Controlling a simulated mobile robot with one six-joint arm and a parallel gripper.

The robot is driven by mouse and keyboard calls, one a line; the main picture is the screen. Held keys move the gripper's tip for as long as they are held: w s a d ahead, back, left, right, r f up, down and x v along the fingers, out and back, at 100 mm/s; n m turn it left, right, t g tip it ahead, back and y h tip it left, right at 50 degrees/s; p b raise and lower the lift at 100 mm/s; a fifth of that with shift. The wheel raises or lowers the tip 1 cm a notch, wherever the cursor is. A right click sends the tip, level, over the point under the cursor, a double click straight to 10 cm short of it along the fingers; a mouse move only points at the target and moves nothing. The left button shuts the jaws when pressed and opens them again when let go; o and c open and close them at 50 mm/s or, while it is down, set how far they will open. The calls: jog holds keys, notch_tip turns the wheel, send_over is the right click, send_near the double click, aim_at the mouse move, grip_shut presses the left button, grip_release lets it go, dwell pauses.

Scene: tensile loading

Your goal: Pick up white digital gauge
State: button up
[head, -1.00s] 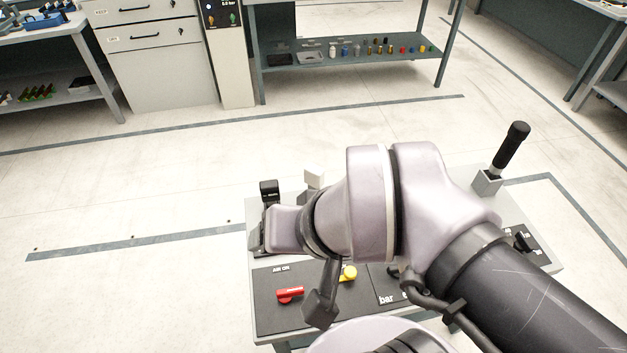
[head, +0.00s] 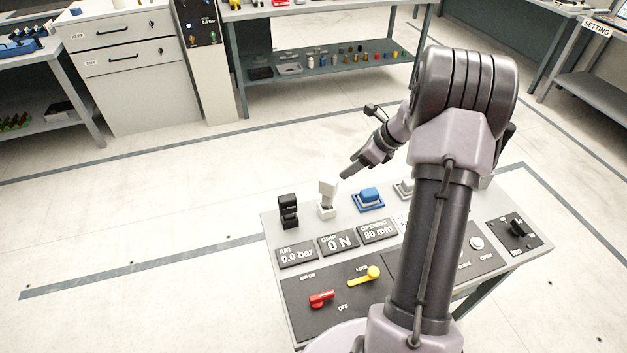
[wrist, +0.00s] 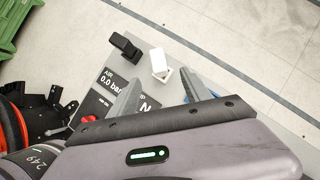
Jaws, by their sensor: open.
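The white digital gauge (head: 327,196) stands upright on the far edge of the grey console (head: 262,219), between a black gauge (head: 288,210) and a blue one (head: 368,198). My gripper (head: 347,176) is just right of the white gauge's top in the head view, apart from it. In the wrist view the white gauge (wrist: 159,64) lies beyond the gap between the two grey fingers of my open gripper (wrist: 166,90). Nothing is between the fingers. The black gauge (wrist: 125,47) is to its left.
The console carries display plates, a red lever (head: 321,299), a yellow lever (head: 365,276) and a black knob (head: 517,229). My arm hides part of its right side. Open floor lies beyond the console. A bench (head: 335,66) stands at the back.

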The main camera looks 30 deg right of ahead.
aim_at(333, 180)
jog(key=b+x, duration=0.3)
jog(key=x, duration=0.6)
jog(key=shift+f, duration=0.45)
jog(key=x, duration=0.2)
jog(key=b+x, duration=0.1)
jog(key=x, duration=0.1)
jog(key=b+x, duration=0.1)
jog(key=x, duration=0.1)
jog(key=shift+w+a, duration=0.1)
jog(key=shift+a, duration=0.2)
jog(key=shift+r, duration=0.2)
jog(key=shift+c, duration=1)
grip_shut()
